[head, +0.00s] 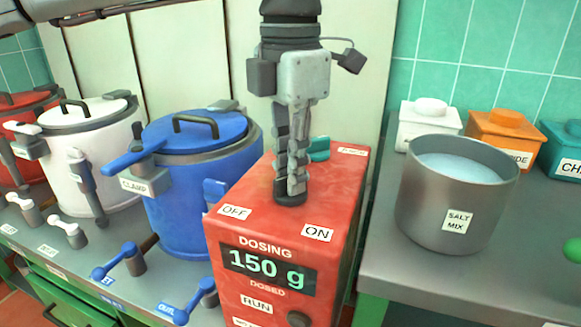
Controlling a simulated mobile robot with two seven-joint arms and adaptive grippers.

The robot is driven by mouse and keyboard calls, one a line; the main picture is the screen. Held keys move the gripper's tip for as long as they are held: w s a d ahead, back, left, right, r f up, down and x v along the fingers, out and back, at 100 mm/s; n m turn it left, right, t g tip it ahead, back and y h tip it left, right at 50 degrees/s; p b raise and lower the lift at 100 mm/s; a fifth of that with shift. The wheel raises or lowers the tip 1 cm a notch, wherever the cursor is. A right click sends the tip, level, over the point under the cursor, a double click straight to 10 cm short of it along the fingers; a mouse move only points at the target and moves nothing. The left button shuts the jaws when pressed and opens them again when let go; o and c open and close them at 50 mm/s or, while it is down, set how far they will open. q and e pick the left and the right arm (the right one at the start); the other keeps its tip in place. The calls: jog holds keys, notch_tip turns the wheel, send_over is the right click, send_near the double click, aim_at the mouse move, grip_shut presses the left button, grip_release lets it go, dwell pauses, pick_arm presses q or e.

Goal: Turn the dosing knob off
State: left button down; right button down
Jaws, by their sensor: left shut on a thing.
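The red dosing box (335,200) stands in the middle of the head view. Its top carries an OFF label (235,211) at left and an ON label (317,232) at right. Its display (268,268) reads 150 g. My left gripper (290,185) points down onto the box top and is shut on the dosing knob (290,199). Only a dark round part of the knob shows below the fingers, so I cannot tell which label it points to. My right gripper is not in view.
A blue pot (190,215) with a clamp stands close left of the box, and a white pot (95,165) is beyond it. A steel pot labelled SALT MIX (425,215) stands on the right counter. A teal piece (319,149) shows behind my gripper.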

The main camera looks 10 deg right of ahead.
pick_arm(q)
jog(key=shift+m, duration=0.7)
jog(key=c, duration=1.5)
grip_release()
jog(key=shift+c, duration=0.2)
notch_tip(320, 180, up, 12)
